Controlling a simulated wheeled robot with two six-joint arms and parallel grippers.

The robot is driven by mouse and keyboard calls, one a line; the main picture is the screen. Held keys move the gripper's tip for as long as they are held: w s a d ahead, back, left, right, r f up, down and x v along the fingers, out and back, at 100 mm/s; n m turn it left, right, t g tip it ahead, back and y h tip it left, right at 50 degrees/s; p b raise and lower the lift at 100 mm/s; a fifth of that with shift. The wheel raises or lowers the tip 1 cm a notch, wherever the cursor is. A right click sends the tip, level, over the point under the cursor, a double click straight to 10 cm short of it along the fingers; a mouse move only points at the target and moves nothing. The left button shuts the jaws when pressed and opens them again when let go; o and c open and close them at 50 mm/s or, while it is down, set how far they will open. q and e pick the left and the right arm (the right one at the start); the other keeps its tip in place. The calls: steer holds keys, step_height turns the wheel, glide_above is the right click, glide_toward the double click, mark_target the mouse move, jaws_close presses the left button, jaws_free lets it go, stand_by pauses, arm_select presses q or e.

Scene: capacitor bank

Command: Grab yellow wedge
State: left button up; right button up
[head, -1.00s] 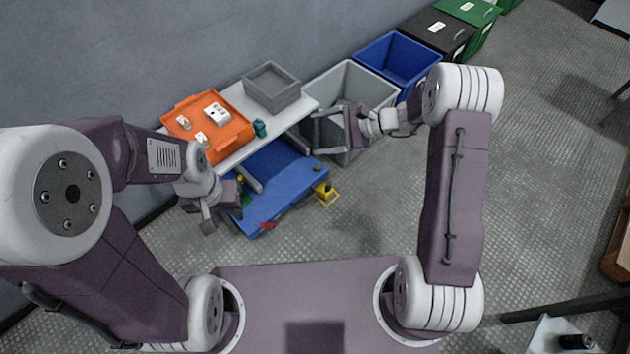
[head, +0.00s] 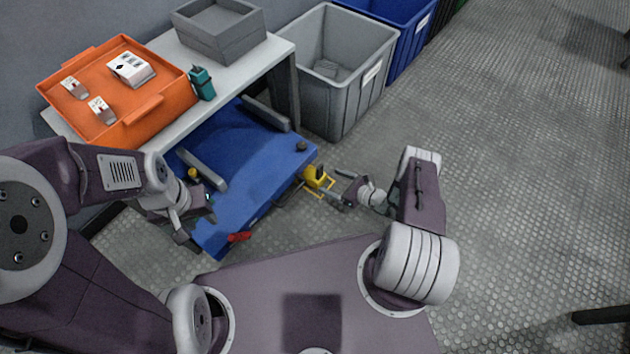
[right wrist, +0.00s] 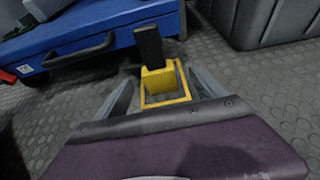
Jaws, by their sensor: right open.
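The yellow wedge (head: 317,179) is an open yellow frame at the right corner of the blue cart, close to the floor. In the right wrist view the wedge (right wrist: 164,98) shows a black upright handle (right wrist: 149,46) behind or on it. My right gripper (head: 330,187) is open, its two fingers on either side of the wedge in the right wrist view (right wrist: 163,92). I cannot tell whether they touch it. My left gripper (head: 196,226) hangs over the left part of the blue cart, away from the wedge; its jaw opening is unclear.
The blue cart (head: 240,180) stands partly under a grey table (head: 270,62). An orange tray (head: 150,118), a grey bin (head: 218,40) and a teal object (head: 202,84) are on the table. A large grey bin (head: 345,95) stands behind the wedge.

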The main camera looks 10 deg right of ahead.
mark_target(321, 178)
steer(key=b+x, duration=0.2)
steer(key=x, duration=0.1)
steer(key=shift+s+f, duration=0.1)
steer(key=shift+f, duration=0.2)
steer(key=shift+w+a+r, duration=0.1)
steer(key=shift+w+a, duration=0.15)
steer(key=shift+w, duration=0.05)
steer(key=b+x, duration=0.4)
steer(key=x, duration=0.1)
steer(key=shift+s+b, duration=0.2)
steer(key=shift+b, duration=0.15)
steer(key=shift+w+a, duration=0.15)
steer(key=shift+r, duration=0.1)
jaws_close()
